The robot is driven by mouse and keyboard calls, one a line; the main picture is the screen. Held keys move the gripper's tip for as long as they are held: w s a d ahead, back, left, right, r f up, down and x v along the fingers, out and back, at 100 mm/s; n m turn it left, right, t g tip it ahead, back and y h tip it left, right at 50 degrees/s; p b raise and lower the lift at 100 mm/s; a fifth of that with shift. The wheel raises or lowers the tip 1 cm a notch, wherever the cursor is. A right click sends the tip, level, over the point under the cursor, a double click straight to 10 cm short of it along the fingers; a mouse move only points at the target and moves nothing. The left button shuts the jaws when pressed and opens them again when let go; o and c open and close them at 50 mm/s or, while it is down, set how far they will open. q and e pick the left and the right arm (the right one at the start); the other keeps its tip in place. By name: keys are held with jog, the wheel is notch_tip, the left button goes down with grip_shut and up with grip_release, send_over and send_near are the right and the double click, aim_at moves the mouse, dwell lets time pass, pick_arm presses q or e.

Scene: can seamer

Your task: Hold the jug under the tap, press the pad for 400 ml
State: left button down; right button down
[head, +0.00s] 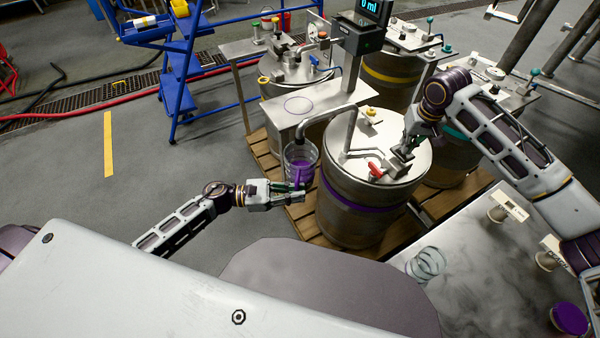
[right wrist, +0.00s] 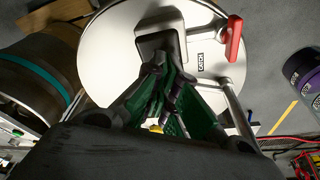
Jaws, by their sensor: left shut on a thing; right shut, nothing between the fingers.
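The clear jug (head: 300,155) is upright under the tap's downturned spout (head: 302,138), beside the purple-banded drum (head: 345,205). Purple shows in the jug; I cannot tell whether it is liquid or marking. My left gripper (head: 292,188) is shut on the jug at its lower near side. The display (head: 372,7) reads 0 ml. A grey pad (head: 398,169) sits on the drum lid; the right wrist view shows it (right wrist: 160,33) just beyond my fingertips. My right gripper (head: 402,152) is shut and empty, at or just above the pad; contact is unclear.
A red-handled lever (head: 375,169) is close to the pad, and it shows in the right wrist view (right wrist: 234,38). A metal table (head: 470,285) at front right carries a clear round vessel (head: 425,264). Other drums stand behind. Blue steps (head: 180,75) are at back left.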

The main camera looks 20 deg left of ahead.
jog(key=shift+f, duration=1.25)
dwell(2.0)
jog(key=shift+r, duration=0.1)
dwell(0.7)
jog(key=shift+r, duration=1.45)
jog(key=shift+r, duration=0.15)
jog(key=shift+r, duration=2.35)
jog(key=shift+r, duration=0.1)
notch_tip(320, 180, up, 12)
jog(key=s, duration=0.2)
jog(key=shift+s+d+f, duration=0.15)
jog(key=shift+d+f, duration=0.05)
jog(key=shift+d, duration=0.1)
